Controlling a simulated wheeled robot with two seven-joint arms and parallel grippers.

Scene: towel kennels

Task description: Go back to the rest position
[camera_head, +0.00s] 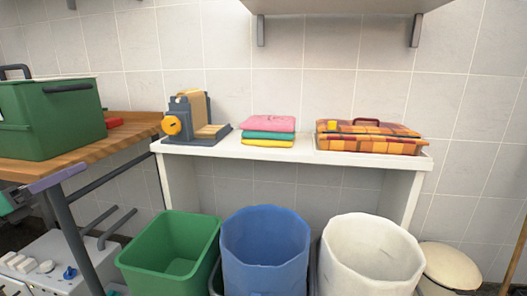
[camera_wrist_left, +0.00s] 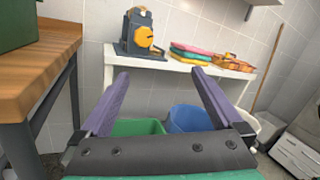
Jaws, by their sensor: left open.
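My left gripper (camera_head: 60,178) shows at the left edge of the head view, with a purple finger in front of the wooden table's edge. In the left wrist view both purple fingers of the gripper (camera_wrist_left: 160,73) stand wide apart with nothing between them. Beyond them are the white shelf table and the bins, with a clear gap. My right gripper is in neither view.
A green box (camera_head: 50,125) stands on the wooden table (camera_head: 125,122) at left. The white shelf table (camera_head: 222,150) holds a grey device (camera_head: 180,112), folded towels (camera_head: 267,131) and a plaid bundle (camera_head: 365,140). Green (camera_head: 170,245), blue (camera_head: 264,250) and white (camera_head: 370,262) bins stand in front.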

